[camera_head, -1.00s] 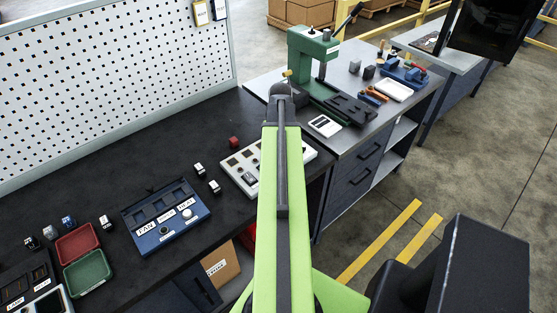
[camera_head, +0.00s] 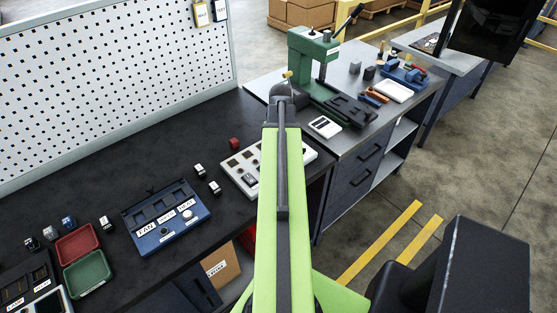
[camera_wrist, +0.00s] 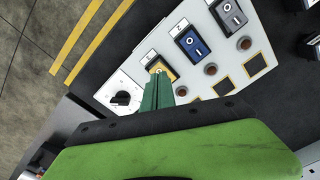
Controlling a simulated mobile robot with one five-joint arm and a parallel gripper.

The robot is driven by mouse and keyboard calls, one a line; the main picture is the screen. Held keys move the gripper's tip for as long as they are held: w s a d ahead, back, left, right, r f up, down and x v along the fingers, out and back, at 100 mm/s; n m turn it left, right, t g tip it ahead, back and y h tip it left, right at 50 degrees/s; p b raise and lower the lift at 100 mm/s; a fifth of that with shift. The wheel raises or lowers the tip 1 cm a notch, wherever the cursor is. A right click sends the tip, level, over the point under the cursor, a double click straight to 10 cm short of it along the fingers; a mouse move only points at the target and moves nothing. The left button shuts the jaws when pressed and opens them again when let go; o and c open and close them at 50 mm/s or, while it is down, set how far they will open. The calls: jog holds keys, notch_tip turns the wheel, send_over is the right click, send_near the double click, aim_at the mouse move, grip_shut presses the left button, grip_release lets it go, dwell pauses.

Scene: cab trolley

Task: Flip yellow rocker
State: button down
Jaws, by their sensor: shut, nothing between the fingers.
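The yellow rocker (camera_wrist: 158,66) sits in a black frame on a white control panel (camera_wrist: 146,84), marked with a "1" label. My gripper (camera_wrist: 157,80) shows as dark green fingers, shut and empty. Its tips are right at the near edge of the yellow rocker and cover part of it. I cannot tell whether they touch. In the head view the panel (camera_head: 232,170) is partly hidden behind my green arm, and the gripper and yellow rocker are hidden there.
On the panel, a blue rocker (camera_wrist: 192,42), a grey rocker (camera_wrist: 230,14), red-brown lamps (camera_wrist: 211,69) and a black knob (camera_wrist: 122,98) are close by. A blue switch box (camera_head: 166,222) stands to the left. A green press (camera_head: 313,60) stands beyond.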

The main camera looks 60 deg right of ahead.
jog(key=shift+f+b, duration=1.35)
dwell(0.7)
notch_tip(320, 180, up, 7)
jog(key=p, duration=0.7)
dwell(0.4)
